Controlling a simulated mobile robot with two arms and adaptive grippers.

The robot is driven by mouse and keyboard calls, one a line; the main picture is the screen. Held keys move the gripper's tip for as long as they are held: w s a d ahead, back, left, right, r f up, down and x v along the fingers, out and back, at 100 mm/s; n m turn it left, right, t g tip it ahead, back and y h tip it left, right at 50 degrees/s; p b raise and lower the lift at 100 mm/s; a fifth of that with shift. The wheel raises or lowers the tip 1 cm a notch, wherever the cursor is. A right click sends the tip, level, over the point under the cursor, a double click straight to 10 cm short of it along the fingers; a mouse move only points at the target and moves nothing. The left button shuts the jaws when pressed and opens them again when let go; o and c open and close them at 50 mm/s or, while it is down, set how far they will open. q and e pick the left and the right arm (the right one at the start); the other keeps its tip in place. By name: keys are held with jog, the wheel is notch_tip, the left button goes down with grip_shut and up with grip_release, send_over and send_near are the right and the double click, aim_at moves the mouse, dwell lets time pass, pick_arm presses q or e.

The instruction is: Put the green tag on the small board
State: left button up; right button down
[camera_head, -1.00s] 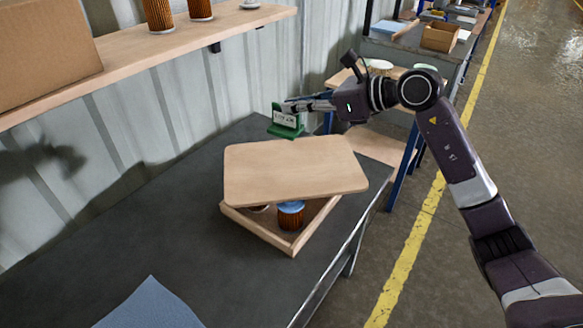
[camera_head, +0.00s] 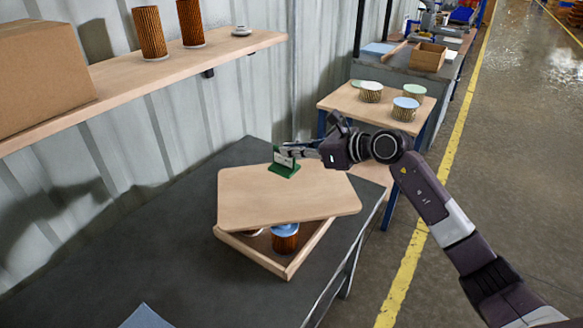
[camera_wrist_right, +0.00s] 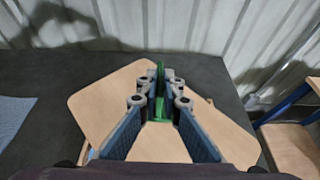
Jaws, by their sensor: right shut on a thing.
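The green tag (camera_head: 284,168) has a white label face and a green foot. My right gripper (camera_head: 290,153) is shut on it, and the tag is upright at the far edge of the small board (camera_head: 260,203). I cannot tell whether its foot touches the board. In the right wrist view the tag (camera_wrist_right: 160,72) shows edge-on between the fingertips of the right gripper (camera_wrist_right: 160,88), above the board (camera_wrist_right: 90,105). The board lies flat across an open wooden box (camera_head: 287,266). My left gripper is not in view.
A blue-topped cartridge (camera_head: 286,240) stands in the box under the board. The dark table (camera_head: 130,245) is clear to the left, with a blue cloth (camera_head: 146,318) at the front. A side table (camera_head: 345,100) holds several cartridges. A shelf (camera_head: 110,90) carries a cardboard box (camera_head: 40,75).

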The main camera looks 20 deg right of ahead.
aim_at(295, 170)
notch_tip(295, 170, down, 6)
jog(key=shift+f, duration=0.1)
jog(key=shift+f, duration=0.1)
dwell(0.3)
jog(key=shift+f, duration=0.15)
jog(key=c, duration=2.1)
grip_release()
